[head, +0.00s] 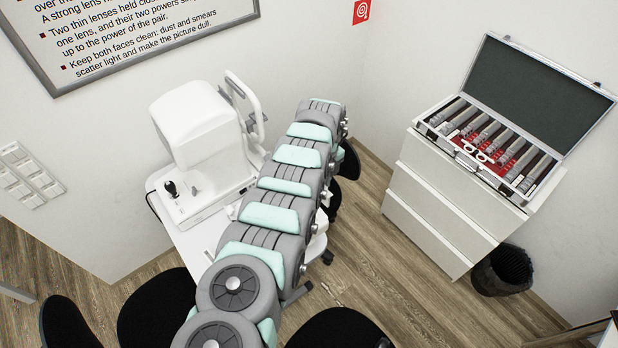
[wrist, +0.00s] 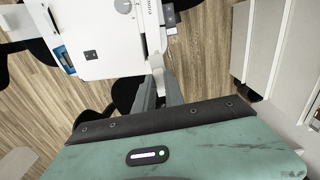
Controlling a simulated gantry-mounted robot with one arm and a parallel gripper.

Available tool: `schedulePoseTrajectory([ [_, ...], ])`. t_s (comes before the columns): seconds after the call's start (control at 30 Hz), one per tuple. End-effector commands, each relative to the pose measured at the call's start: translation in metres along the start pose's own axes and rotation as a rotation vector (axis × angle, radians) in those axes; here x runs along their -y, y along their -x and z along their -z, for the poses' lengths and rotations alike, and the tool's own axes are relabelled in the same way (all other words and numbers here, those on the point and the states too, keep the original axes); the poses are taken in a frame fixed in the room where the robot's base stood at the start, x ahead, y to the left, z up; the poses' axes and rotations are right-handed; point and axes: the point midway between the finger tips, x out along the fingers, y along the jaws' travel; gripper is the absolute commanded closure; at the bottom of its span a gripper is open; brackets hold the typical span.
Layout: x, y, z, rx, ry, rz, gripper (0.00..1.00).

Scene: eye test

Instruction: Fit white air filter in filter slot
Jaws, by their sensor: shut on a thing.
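My gripper (wrist: 163,92) shows in the wrist view as two grey fingers past the teal housing, shut on a small pale piece, the white air filter (wrist: 160,76). Only part of the filter shows; its shape is hard to tell. The white eye-test machine (wrist: 108,38) lies beyond it, at the upper left of the wrist view. A blue-edged recess (wrist: 63,58) shows at its left side; I cannot tell whether this is the filter slot. In the head view my arm hides the gripper and filter, while the machine (head: 195,125) stands left of the arm.
The machine stands on a white table (head: 195,240). Black chairs (head: 155,310) stand around it. A white drawer cabinet (head: 440,205) bears an open lens case (head: 480,140) at the right, with a black bin (head: 502,270) beside it. Wooden floor between is clear.

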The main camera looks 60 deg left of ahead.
Motion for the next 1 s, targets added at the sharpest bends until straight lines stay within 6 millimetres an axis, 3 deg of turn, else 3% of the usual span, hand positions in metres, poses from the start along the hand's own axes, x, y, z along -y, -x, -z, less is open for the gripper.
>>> schedulePoseTrajectory([
  [0.1,-0.022,-0.004,-0.022,-0.001,-0.066,0.000,1.00],
  [0.23,-0.032,-0.010,-0.032,0.001,-0.105,0.002,1.00],
  [1.0,-0.033,-0.053,-0.032,0.000,-0.111,0.001,1.00],
])
